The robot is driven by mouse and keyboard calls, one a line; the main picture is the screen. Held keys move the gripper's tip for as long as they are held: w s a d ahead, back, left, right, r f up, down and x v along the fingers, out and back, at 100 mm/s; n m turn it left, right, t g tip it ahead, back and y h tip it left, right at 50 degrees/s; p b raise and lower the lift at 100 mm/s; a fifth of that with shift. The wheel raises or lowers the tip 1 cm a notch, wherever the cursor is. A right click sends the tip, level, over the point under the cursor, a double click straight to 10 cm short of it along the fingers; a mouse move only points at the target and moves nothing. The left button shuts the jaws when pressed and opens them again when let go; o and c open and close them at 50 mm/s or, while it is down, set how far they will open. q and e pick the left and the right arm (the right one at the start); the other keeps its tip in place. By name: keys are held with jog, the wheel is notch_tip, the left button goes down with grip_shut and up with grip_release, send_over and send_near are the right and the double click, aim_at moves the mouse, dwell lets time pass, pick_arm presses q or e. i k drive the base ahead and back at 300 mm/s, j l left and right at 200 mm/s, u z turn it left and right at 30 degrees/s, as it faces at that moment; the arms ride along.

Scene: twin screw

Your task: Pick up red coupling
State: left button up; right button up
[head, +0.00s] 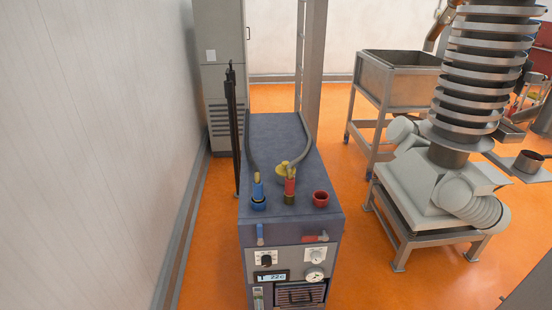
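A red coupling (290,186) is on the end of a grey hose (302,150), on top of the blue-grey machine cabinet (270,135). It stands roughly upright with a brass-coloured part (289,199) below it; I cannot tell whether it is seated on a fitting. A separate red cup-shaped piece (320,199) with a dark opening sits just right of it. A blue coupling (258,189) on a second hose (251,150) stands to the left above a blue ring (258,204). Neither of my grippers is in view.
The cabinet front has a blue handle (260,235), a red handle (315,238), gauges and a display (272,276). A white wall (100,130) is to the left. A spiral conveyor (484,75) and a metal bin (400,82) stand right. Orange floor (350,255) is clear between.

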aim_at(289, 193)
jog(key=i+l+u, duration=0.1)
jog(key=i+u, duration=0.25)
jog(key=i, duration=0.2)
jog(key=i+l+u, duration=0.35)
jog(key=i, duration=0.15)
jog(key=i+l+u, duration=0.35)
jog(key=i, duration=0.15)
